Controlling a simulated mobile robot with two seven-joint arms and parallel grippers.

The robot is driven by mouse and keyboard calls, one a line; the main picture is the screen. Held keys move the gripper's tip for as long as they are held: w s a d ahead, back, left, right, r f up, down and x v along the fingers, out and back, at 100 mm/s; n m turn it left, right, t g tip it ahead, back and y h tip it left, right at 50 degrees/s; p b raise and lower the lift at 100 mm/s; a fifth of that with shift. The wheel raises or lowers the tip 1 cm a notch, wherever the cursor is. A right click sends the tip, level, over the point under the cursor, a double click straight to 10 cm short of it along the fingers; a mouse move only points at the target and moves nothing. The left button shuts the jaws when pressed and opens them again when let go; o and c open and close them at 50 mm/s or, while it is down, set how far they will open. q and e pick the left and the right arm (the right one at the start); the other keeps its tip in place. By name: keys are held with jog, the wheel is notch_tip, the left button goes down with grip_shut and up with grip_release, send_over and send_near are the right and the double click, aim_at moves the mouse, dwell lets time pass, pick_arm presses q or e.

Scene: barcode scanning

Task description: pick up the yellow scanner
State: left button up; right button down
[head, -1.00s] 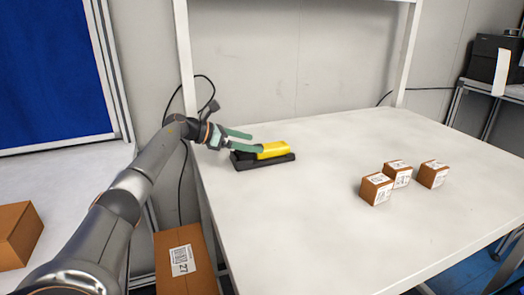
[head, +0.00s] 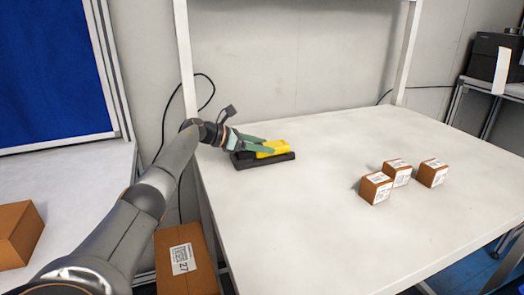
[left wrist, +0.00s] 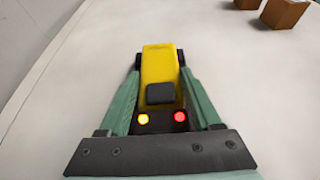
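The yellow scanner (head: 280,146) lies in its black holder (head: 280,160) at the table's far left corner. In the left wrist view the scanner (left wrist: 158,68) points away from me, its dark rear end nearest. My left gripper (head: 269,145) is low at the scanner, its green fingers pointing right. In the left wrist view the left gripper (left wrist: 160,78) is open, with one finger on each side of the scanner. Whether the fingers touch it is hard to tell. The scanner still sits in the holder. My right gripper is not in view.
Several small brown labelled boxes (head: 376,188) stand on the right of the white table (head: 300,220). The table's middle is clear. A table post (head: 185,60) rises close behind my left wrist. A larger box (head: 184,262) is below the left edge.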

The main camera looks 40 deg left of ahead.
pick_arm(q)
grip_shut()
dwell(0.4)
